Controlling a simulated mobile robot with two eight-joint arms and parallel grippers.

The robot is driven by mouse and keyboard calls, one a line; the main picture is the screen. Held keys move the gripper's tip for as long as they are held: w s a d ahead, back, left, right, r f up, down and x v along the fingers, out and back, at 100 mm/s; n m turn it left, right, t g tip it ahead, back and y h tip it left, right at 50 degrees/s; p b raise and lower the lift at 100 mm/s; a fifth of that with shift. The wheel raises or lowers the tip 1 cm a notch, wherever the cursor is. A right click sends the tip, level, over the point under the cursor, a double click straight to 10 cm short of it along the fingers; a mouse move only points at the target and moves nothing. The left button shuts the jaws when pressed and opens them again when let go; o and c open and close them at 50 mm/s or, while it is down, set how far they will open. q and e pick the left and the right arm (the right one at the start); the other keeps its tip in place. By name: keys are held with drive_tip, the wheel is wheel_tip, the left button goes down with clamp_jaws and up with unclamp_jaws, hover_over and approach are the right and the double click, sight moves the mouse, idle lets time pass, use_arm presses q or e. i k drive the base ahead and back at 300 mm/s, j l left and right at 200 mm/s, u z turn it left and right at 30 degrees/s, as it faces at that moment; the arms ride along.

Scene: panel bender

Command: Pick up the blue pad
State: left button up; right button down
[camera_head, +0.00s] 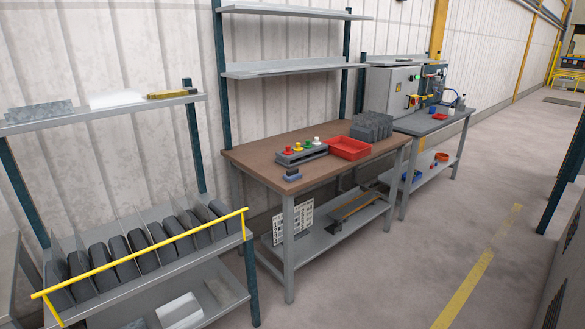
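A small dark pad-like block (293,176) with a bluish-grey tint lies on the brown worktop (262,163), near its front left edge. It is small here, and I cannot tell for sure that it is the blue pad. A small blue item (433,111) stands on the grey bench farther back, and another blue item (412,175) is on that bench's lower shelf. Neither of my grippers is in view.
A grey button box (301,156) with coloured knobs, a red tray (349,148) and a grey bin (371,127) stand on the worktop. A rack (150,250) with a yellow bar is at left. The floor (400,255) at right is clear.

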sight(291, 174)
drive_tip(key=i+l, duration=0.15)
drive_tip(key=i, duration=0.35)
drive_tip(key=i+l, duration=0.15)
drive_tip(key=i, duration=0.3)
drive_tip(key=i+l+u, duration=0.1)
drive_tip(key=i, duration=0.4)
drive_tip(key=l, duration=0.1)
